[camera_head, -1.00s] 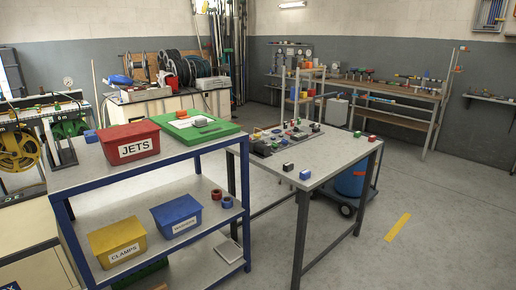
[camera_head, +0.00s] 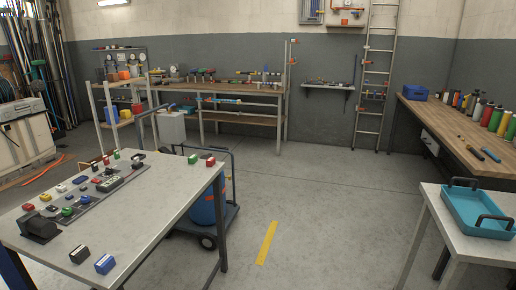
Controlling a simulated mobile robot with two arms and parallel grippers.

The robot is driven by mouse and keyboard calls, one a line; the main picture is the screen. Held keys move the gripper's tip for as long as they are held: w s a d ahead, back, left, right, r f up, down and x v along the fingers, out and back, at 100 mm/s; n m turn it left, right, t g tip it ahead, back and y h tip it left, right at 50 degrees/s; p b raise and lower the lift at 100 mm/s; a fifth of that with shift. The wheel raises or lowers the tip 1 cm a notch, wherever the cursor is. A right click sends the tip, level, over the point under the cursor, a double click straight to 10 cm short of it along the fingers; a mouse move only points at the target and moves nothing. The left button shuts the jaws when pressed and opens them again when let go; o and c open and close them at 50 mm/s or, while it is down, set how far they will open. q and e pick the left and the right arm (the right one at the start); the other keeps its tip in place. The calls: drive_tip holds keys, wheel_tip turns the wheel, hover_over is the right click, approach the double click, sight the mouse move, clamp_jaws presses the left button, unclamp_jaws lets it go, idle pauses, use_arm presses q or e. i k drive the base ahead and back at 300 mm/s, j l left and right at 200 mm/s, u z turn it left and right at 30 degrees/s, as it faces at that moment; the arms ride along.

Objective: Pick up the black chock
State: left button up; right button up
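A small black block (camera_head: 80,254), which looks like the black chock, sits on the near part of the grey table (camera_head: 160,222) at the lower left. A blue block (camera_head: 105,264) of similar size sits just to its right, apart from it. A larger dark piece (camera_head: 38,228) lies further left on the same table; I cannot tell exactly what it is. Neither of my grippers is in view.
Several small coloured blocks lie around a dark strip (camera_head: 112,183) on the table. Green (camera_head: 192,159) and red (camera_head: 211,160) blocks sit at its far right corner. A cart with a blue tank (camera_head: 205,208) stands behind. A blue tray (camera_head: 478,212) is at right. Floor between is clear.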

sight(163, 149)
drive_tip(key=i+u, duration=0.2)
drive_tip(key=i, duration=0.35)
drive_tip(key=i+l+u, duration=0.15)
drive_tip(key=i, duration=0.35)
drive_tip(key=i+l+u, duration=0.2)
drive_tip(key=i, duration=0.3)
drive_tip(key=i+j+u, duration=0.1)
drive_tip(key=i+u, duration=0.15)
drive_tip(key=i, duration=0.15)
drive_tip(key=i+u, duration=0.25)
drive_tip(key=i, duration=0.15)
drive_tip(key=l+u, duration=0.15)
drive_tip(key=u, duration=1.25)
drive_tip(key=l+u, duration=0.3)
drive_tip(key=l, duration=0.15)
drive_tip(key=k+l+u, duration=0.1)
drive_tip(key=l+u, duration=0.15)
drive_tip(key=l, duration=0.2)
drive_tip(key=k+l+u, duration=0.15)
drive_tip(key=l+u, duration=0.15)
drive_tip(key=k+l+u, duration=0.15)
drive_tip(key=l+u, duration=0.15)
drive_tip(key=l, duration=0.2)
drive_tip(key=k+l+u, duration=0.55)
drive_tip(key=l, duration=0.15)
drive_tip(key=i, duration=0.1)
